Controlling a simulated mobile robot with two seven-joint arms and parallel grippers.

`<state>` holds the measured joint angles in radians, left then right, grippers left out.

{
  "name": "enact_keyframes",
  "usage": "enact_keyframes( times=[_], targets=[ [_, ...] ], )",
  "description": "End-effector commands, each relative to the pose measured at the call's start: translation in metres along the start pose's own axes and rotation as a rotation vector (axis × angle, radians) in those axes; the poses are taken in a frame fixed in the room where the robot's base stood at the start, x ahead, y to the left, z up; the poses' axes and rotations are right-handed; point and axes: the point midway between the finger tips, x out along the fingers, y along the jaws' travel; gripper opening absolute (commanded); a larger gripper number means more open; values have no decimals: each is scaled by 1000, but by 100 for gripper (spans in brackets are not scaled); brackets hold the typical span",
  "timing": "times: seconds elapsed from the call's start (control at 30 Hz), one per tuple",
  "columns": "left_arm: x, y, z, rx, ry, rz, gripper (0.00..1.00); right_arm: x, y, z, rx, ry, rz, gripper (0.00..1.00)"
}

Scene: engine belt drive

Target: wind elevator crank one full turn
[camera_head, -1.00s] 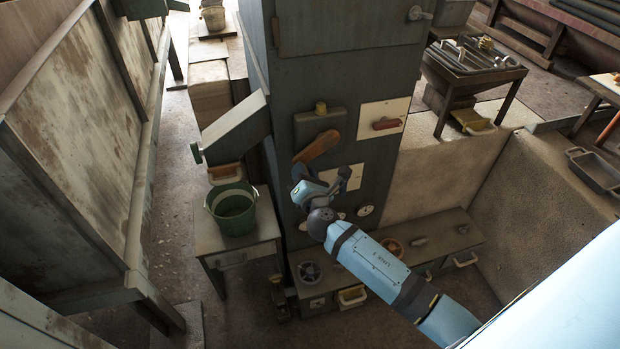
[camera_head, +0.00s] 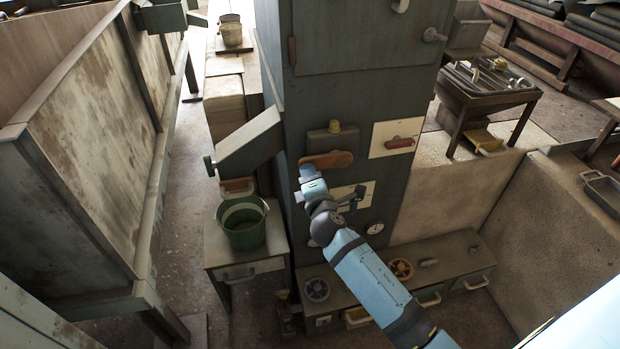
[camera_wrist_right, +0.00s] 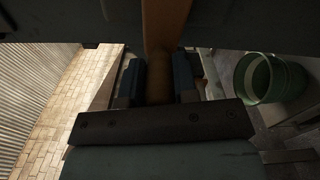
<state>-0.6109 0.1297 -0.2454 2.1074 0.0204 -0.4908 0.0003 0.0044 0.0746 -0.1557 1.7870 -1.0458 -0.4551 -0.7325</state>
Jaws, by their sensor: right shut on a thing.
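The elevator crank is a brown wooden-coloured arm (camera_head: 330,160) on the front of the tall grey-green elevator casing (camera_head: 350,100). It lies almost level in the head view, below a small box with a yellow knob. My right gripper (camera_head: 308,173) is at the crank's left end, its fingers partly hidden by the wrist. In the right wrist view, the brown crank part (camera_wrist_right: 162,35) runs down between the two blue fingers of the gripper (camera_wrist_right: 158,82), which is shut on it. My left gripper does not show.
A red handle (camera_head: 399,143) on a pale plate is right of the crank. A sloping chute (camera_head: 247,143) juts out at left above a green bucket (camera_head: 242,222) on a small table. A low bench (camera_head: 440,268) with handwheels runs along the casing's foot.

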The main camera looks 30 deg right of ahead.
Motion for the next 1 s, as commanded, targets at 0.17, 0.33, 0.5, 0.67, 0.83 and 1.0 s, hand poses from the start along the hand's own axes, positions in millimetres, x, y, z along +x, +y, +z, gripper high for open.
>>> enact_keyframes(
  times=[0.17, 0.33, 0.5, 0.67, 0.83, 1.0],
  targets=[
    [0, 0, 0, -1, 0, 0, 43, 0, 3, 1, 15, 0, 4, 0],
    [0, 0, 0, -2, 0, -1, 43, 0, 4, 1, 16, 0, 4, 0],
    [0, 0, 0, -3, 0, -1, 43, 0, 4, 1, 15, -1, 4, 32],
    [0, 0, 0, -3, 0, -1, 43, 0, 3, 1, 14, -1, 3, 53],
    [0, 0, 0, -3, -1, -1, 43, 0, 2, 1, 14, -1, 2, 53],
    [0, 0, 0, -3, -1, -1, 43, -11, 1, 0, 14, 1, 0, 53]
  ],
)
